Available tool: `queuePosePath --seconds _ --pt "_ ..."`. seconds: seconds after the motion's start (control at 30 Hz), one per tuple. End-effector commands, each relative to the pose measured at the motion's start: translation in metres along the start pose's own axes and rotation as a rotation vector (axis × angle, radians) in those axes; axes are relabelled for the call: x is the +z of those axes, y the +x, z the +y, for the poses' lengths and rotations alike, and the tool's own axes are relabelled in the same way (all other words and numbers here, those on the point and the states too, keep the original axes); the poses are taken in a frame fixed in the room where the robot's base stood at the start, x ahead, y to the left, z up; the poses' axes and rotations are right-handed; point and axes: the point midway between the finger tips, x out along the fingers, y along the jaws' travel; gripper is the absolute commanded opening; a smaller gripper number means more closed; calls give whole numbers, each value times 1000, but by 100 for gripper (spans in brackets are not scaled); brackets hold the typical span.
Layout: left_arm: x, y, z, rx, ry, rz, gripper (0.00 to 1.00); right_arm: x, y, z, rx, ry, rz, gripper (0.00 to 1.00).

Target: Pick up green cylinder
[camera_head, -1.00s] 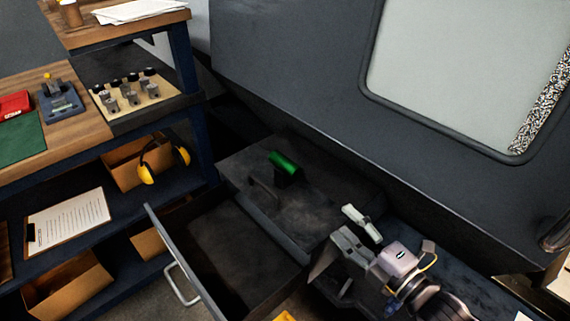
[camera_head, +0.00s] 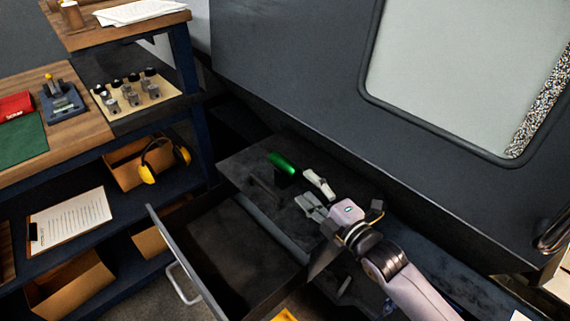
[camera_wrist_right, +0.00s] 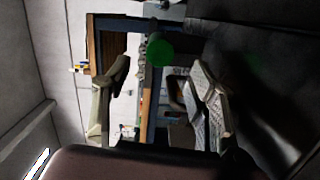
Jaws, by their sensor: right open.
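The green cylinder (camera_head: 282,163) lies on its side on top of the dark cabinet, close to the machine's grey wall. In the right wrist view its round green end (camera_wrist_right: 160,51) shows ahead, in the gap between the fingers. My right gripper (camera_head: 307,192) is open and empty, just to the right of and nearer than the cylinder, apart from it. Its two fingers also show in the right wrist view (camera_wrist_right: 158,100). My left gripper is not in view.
An open drawer (camera_head: 165,232) with a metal handle sticks out below the cabinet top (camera_head: 245,170). The large grey machine (camera_head: 300,70) rises behind. A workbench with shelves stands left, holding yellow ear defenders (camera_head: 147,173) and a clipboard (camera_head: 70,220).

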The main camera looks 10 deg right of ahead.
Motion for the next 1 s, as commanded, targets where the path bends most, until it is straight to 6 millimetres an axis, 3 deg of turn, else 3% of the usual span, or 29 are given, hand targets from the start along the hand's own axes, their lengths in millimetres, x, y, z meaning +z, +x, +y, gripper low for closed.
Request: queuePosePath --seconds 0.3,0.57,1.0 --pt "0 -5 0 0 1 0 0 4 41 2 3 1 1 53" --pt "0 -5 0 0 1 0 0 4 43 1 1 0 1 53" --pt "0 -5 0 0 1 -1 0 4 43 1 1 0 0 24"
